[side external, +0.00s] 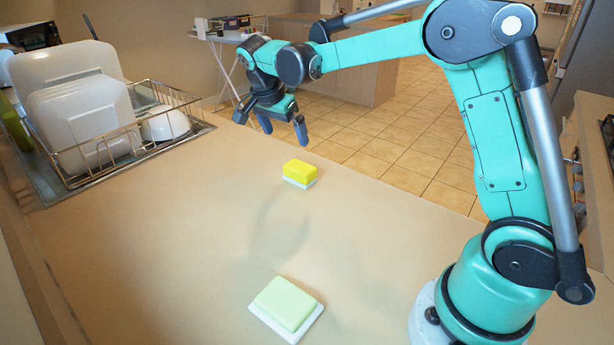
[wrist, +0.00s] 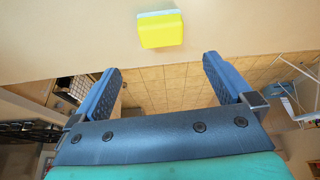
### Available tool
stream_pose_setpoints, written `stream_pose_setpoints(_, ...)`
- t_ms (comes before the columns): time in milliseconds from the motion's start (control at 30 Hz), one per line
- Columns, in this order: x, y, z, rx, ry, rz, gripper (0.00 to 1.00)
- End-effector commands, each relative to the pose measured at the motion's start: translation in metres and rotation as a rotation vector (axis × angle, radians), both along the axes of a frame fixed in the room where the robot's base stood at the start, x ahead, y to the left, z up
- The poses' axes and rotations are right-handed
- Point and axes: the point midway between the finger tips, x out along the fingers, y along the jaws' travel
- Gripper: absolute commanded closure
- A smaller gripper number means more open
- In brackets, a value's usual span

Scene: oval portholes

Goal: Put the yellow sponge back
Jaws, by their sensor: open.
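The yellow sponge (side external: 299,172), with a pale layer on its underside, lies on the counter near its far edge. It also shows in the wrist view (wrist: 160,30), at the top centre, beyond my fingertips. My gripper (side external: 277,122) is open and empty, above and behind the sponge in the side external view, apart from it. In the wrist view my gripper (wrist: 160,67) has its two blue fingers spread wide with nothing between them.
A pale green sponge-like block (side external: 285,303) on a white base lies at the counter's front. A wire dish rack (side external: 105,150) with white plates (side external: 85,115) and a white bowl (side external: 165,125) stands at the left. The counter's middle is clear. A tiled floor (side external: 400,150) lies beyond its edge.

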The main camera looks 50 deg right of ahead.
Motion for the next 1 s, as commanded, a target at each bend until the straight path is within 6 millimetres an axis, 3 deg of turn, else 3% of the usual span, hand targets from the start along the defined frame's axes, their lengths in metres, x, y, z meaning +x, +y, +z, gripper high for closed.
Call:
stream_pose_setpoints(300,-0.065,0.047,0.036,0.043,-0.058,0.697,0.00)
stream_pose_setpoints(600,-0.128,0.086,0.023,-0.096,-0.163,1.310,0.00)
stream_pose_setpoints(800,-0.143,0.095,0.013,-0.171,-0.193,1.470,0.00)
stream_pose_setpoints(1000,-0.143,0.095,0.012,-0.180,-0.195,1.488,0.00)
